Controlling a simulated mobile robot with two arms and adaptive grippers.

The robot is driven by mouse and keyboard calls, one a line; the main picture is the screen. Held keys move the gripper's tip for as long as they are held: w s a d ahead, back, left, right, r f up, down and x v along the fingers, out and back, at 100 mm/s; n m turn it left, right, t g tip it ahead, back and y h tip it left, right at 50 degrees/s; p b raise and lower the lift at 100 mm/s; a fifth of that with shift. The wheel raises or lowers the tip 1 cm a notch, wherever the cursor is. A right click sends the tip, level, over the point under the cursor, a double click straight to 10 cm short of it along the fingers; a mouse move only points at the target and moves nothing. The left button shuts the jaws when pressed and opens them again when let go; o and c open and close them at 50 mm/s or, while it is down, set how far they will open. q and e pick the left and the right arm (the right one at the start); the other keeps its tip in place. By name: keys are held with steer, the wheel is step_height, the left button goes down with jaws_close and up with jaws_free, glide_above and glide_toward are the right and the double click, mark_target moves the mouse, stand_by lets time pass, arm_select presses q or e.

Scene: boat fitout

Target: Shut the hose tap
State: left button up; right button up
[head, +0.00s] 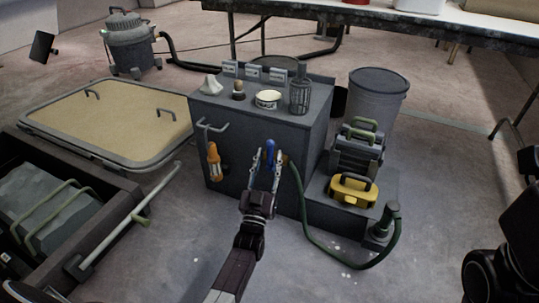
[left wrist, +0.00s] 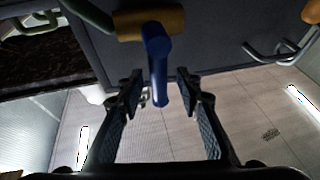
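The hose tap is on the front of the grey cabinet (head: 225,150). It has a blue lever (head: 270,150) and a brass body (head: 284,160). A green hose (head: 305,215) runs from it down to the floor. In the left wrist view the blue lever (left wrist: 157,62) points down from the brass body (left wrist: 150,22). My left gripper (head: 267,168) is open in front of the tap. In the left wrist view its fingers (left wrist: 160,88) stand on either side of the lever's lower end, with gaps visible on both sides. My right gripper does not show; only dark arm parts are at the right edge.
An orange lamp-like item (head: 214,160) hangs left of the tap. A yellow case (head: 353,190) sits on a low step to the right, before a grey bin (head: 377,92).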

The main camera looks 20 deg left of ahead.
arm_select(q)
steer(key=v, duration=0.6)
stand_by(0.3)
